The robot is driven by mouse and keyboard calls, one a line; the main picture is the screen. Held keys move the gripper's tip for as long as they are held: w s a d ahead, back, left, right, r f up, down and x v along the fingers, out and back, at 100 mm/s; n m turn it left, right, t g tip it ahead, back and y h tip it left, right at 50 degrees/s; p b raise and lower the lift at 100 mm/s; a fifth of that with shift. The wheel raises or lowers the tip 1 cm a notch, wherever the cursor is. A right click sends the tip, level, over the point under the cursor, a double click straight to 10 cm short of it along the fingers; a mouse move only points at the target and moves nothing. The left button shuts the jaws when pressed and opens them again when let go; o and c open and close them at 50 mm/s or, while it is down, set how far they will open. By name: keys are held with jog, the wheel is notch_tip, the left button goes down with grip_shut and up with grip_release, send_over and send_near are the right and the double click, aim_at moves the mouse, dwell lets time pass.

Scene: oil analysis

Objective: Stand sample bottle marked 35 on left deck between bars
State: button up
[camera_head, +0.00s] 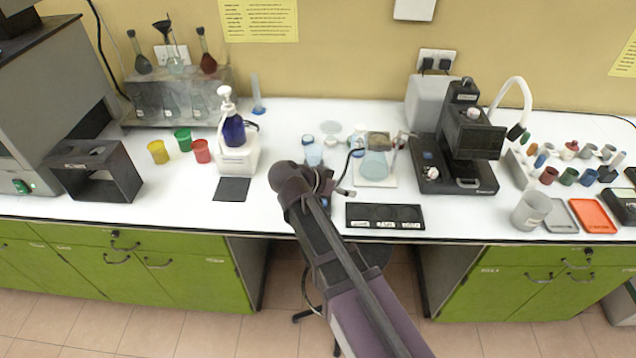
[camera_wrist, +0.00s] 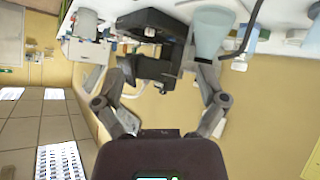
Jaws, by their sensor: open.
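My gripper (camera_wrist: 165,70) is open with nothing between its fingers in the wrist view. In the head view my gripper (camera_head: 342,188) is small and dark above the front of the bench, near the black three-part tray. No number 35 can be read on any bottle. Several small coloured bottles and cups (camera_head: 568,176) stand at the right end of the bench. Yellow (camera_head: 158,152), green (camera_head: 183,140) and red (camera_head: 201,151) cups stand at the left. I cannot tell which surface is the left deck; a black open-framed stand (camera_head: 95,170) is at the far left.
A black instrument (camera_head: 462,145) stands right of the middle, with a conical flask (camera_head: 375,163) to its left. A black three-part tray (camera_head: 385,218) lies at the front edge. A pump bottle (camera_head: 233,125) stands left of the middle. Bare white bench (camera_head: 285,222) shows left of the tray.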

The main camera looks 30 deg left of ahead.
jog(key=w+d+f+n+g+b, duration=0.1)
jog(key=w+d+f+g+b, duration=0.2)
jog(key=d, duration=0.8)
jog(key=w+d+f+g, duration=0.3)
jog(key=d+f, duration=0.3)
jog(key=d, duration=0.5)
jog(key=s+d+f+g+y+b, duration=0.1)
jog(key=s+d+f+y+b, duration=0.1)
jog(key=d, duration=0.9)
jog(key=s+d+f+n+g+y+b, duration=0.1)
jog(key=s+d+f+g+y+b, duration=0.1)
jog(key=d, duration=0.9)
notch_tip(320, 180, down, 3)
jog(key=shift+d+r+n+y+b, duration=0.15)
jog(key=shift+d+n+y+b, duration=0.15)
jog(key=shift+y, duration=0.5)
jog(key=shift+s, duration=0.1)
jog(key=c, duration=0.5)
